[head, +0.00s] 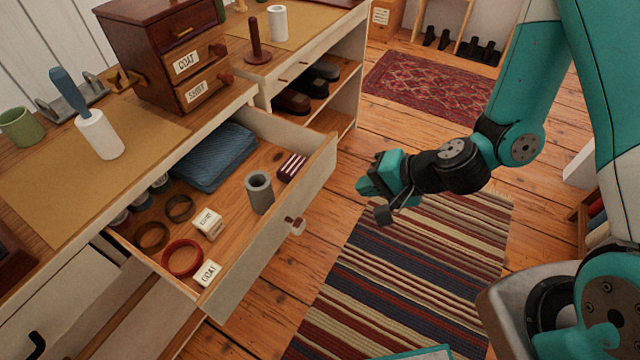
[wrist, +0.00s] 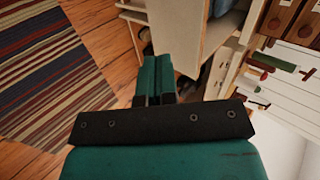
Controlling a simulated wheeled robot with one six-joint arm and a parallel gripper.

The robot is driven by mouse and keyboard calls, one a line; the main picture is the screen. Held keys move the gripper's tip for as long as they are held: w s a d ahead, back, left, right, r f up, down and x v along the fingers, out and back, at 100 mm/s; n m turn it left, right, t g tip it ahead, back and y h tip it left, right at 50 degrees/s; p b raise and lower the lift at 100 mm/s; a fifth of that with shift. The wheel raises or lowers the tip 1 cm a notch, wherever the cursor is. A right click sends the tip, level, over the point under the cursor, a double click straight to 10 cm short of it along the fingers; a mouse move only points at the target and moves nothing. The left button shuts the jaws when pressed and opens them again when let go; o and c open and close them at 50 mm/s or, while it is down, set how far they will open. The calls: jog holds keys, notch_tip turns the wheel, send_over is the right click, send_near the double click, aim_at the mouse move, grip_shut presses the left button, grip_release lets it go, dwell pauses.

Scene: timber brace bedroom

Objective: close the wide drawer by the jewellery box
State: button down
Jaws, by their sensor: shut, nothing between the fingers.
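The wide drawer (head: 268,264) stands pulled out from the white cabinet in the head view, below the wooden jewellery box (head: 150,55). Its white front has a knob (head: 295,225) with a pale end.
Open shelves with shoes (head: 292,102) stand beyond the drawer. A striped rug (head: 400,275) covers clear floor in front.

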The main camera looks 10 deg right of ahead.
jog(key=f, duration=0.1)
jog(key=m, duration=0.1)
send_near(310, 189)
jog(key=x, duration=0.5)
jog(key=shift+s+d+f, duration=0.1)
jog(key=shift+s+f, duration=0.1)
jog(key=shift+f, duration=0.2)
jog(key=shift+w+a+f, duration=0.15)
jog(key=shift+w+a, duration=0.4)
jog(key=shift+a, duration=0.05)
